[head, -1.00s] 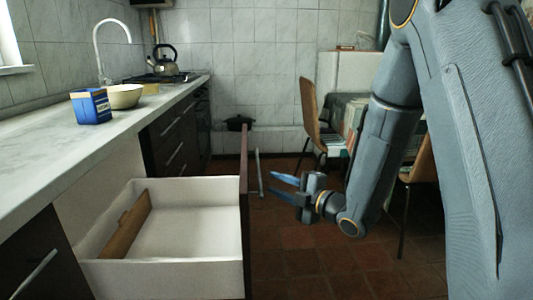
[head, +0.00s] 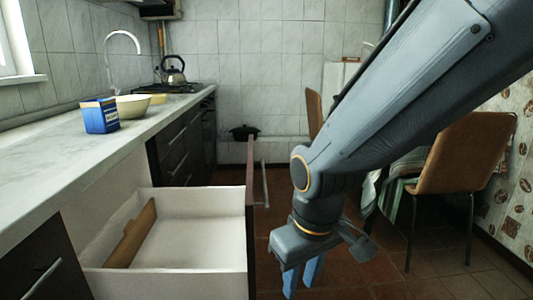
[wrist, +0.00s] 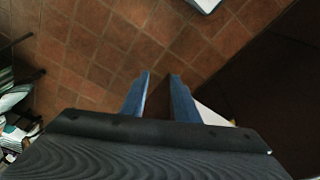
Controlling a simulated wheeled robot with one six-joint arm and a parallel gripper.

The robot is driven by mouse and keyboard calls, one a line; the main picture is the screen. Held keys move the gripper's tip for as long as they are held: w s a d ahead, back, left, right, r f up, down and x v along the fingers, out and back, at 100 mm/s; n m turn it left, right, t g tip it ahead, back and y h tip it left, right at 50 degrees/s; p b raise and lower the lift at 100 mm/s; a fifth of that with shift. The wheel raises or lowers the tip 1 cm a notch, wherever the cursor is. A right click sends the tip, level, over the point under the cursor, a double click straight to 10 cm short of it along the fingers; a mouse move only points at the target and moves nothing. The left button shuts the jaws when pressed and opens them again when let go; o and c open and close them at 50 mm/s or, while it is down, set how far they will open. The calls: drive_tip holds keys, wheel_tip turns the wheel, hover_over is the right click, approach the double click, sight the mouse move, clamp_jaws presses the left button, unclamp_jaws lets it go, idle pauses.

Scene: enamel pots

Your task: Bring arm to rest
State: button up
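My gripper (head: 302,277) hangs to the right of the open drawer in the head view, its blue fingers pointing down over the tiled floor. In the wrist view my gripper (wrist: 160,82) shows its two fingers apart with bare floor between them. Nothing is held. My arm crosses the right half of the head view from the upper right, and its wrist bends downward.
An open white drawer (head: 190,253) holds a brown board (head: 132,235). A brown chair (head: 465,155) stands right. A dark pot (head: 244,132) sits at the back.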

drive_tip(key=s+r+m+g+p, duration=0.1)
drive_tip(key=s+r+m+g, duration=0.1)
drive_tip(key=s, duration=0.5)
drive_tip(key=d+r+m+p, duration=0.4)
drive_tip(key=d+r+p, duration=0.9)
drive_tip(key=p, duration=0.9)
wheel_tip(320, 180, up, 3)
drive_tip(key=shift+f+h, duration=0.1)
drive_tip(key=shift+h, duration=0.2)
